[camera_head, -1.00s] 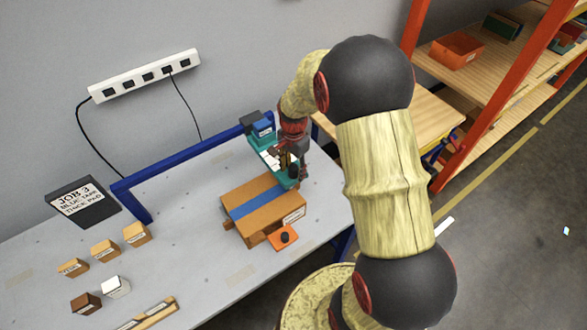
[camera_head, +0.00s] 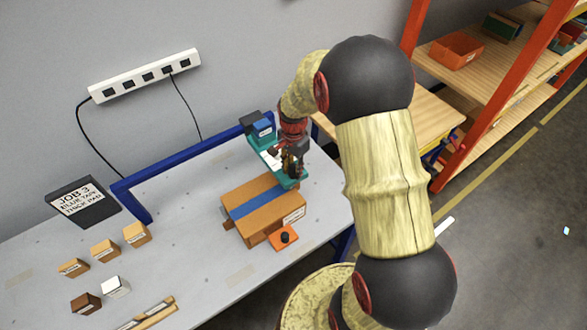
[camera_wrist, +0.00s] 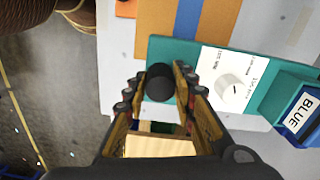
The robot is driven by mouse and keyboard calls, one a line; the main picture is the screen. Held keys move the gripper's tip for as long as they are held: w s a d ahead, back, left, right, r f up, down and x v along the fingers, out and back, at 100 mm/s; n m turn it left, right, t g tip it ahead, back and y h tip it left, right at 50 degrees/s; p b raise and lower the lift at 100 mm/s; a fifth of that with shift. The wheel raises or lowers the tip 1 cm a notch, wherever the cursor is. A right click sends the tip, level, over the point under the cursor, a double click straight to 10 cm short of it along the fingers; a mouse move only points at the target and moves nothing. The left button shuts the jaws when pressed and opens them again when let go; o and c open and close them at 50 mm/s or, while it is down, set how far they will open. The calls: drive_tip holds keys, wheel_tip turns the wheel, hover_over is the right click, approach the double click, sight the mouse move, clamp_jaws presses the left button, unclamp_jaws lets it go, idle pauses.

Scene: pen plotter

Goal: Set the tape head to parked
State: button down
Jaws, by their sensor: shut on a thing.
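The teal tape head (camera_head: 263,155) stands over the right end of the bench, behind the cardboard box. In the wrist view the teal plate (camera_wrist: 190,52) carries a white dial (camera_wrist: 231,88) on a printed label too small to read. A blue block marked BLUE (camera_wrist: 303,115) sits at its right end. A round black knob (camera_wrist: 160,84) is at the plate's left end. My gripper (camera_wrist: 160,74) is shut on this knob, one finger on each side. In the head view my gripper (camera_head: 292,168) is at the near right end of the tape head and partly hides it.
A cardboard box (camera_head: 262,220) with a blue tape strip lies just in front. An orange plate with a black knob (camera_head: 285,237) is beside it. A blue rail frame (camera_head: 185,158) stands behind. Small blocks (camera_head: 105,250) and a JOB 3 sign (camera_head: 80,203) are at left.

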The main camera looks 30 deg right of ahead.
drive_tip(key=shift+a, duration=0.15)
drive_tip(key=s+a, duration=0.1)
drive_tip(key=a, duration=4.5)
drive_tip(key=shift+s, duration=0.3)
drive_tip(key=shift+r, duration=0.1)
drive_tip(key=c, duration=1.9)
unclamp_jaws()
drive_tip(key=shift+o, duration=1.3)
drive_tip(key=shift+a, duration=0.2)
drive_tip(key=shift+o, duration=0.9)
drive_tip(key=shift+d, duration=0.15)
wheel_tip(320, 180, up, 12)
